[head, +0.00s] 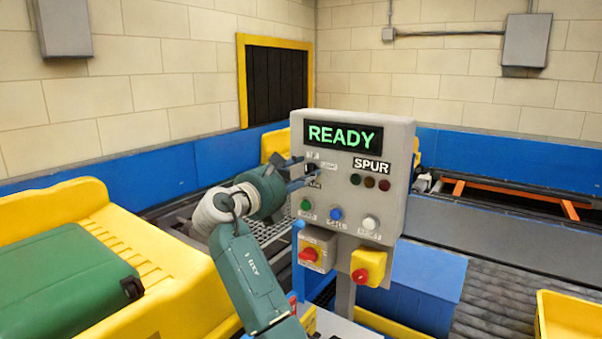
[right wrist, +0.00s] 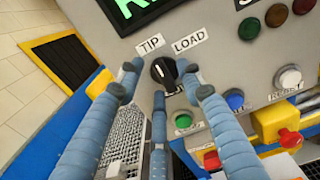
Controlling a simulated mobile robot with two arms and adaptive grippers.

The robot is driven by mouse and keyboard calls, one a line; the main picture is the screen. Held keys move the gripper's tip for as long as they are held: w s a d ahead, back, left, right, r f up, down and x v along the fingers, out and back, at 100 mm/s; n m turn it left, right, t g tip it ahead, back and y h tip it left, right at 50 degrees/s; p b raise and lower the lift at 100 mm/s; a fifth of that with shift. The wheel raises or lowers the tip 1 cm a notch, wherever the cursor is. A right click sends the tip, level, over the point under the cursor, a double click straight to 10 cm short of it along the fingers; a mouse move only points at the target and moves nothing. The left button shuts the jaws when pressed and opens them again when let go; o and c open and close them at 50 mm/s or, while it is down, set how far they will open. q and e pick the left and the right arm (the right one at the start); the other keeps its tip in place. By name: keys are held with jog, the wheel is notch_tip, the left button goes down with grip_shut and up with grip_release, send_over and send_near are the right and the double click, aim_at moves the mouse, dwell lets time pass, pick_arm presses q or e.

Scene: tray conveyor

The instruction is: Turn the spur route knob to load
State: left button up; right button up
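The spur route knob (right wrist: 163,72) is black and round with a pale pointer line, on the grey control panel (head: 398,135). In the right wrist view the TIP label (right wrist: 151,43) is above its left and the LOAD label (right wrist: 189,41) above its right. The pointer seems to lean toward TIP. My right gripper (head: 303,173) is at the panel's left side, its fingers partly hiding the knob in the head view. In the right wrist view its blue fingers (right wrist: 163,88) are spread around the knob; I cannot tell whether they touch it. My left gripper is out of view.
The panel's display (head: 342,135) reads READY in green. Green (head: 305,205), blue (head: 336,214) and white (head: 370,222) buttons sit below the knob. A green suitcase (head: 60,275) lies in a yellow tray at left.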

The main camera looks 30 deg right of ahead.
grip_shut()
jog(key=shift+m, duration=0.3)
jog(key=m+p, duration=0.1)
jog(key=m, duration=0.1)
jog(key=shift+s+r+m, duration=0.1)
jog(key=shift+r+m, duration=0.05)
jog(key=shift+m, duration=0.25)
jog(key=m, duration=0.3)
jog(key=shift+s+m, duration=0.1)
jog(key=shift+m, duration=0.2)
jog(key=m+b, duration=0.1)
jog(key=m, duration=0.3)
jog(key=shift+s+d+m, duration=0.1)
jog(key=shift+s+m, duration=0.05)
jog(key=shift+m, duration=0.25)
jog(key=shift+b, duration=0.3)
grip_release()
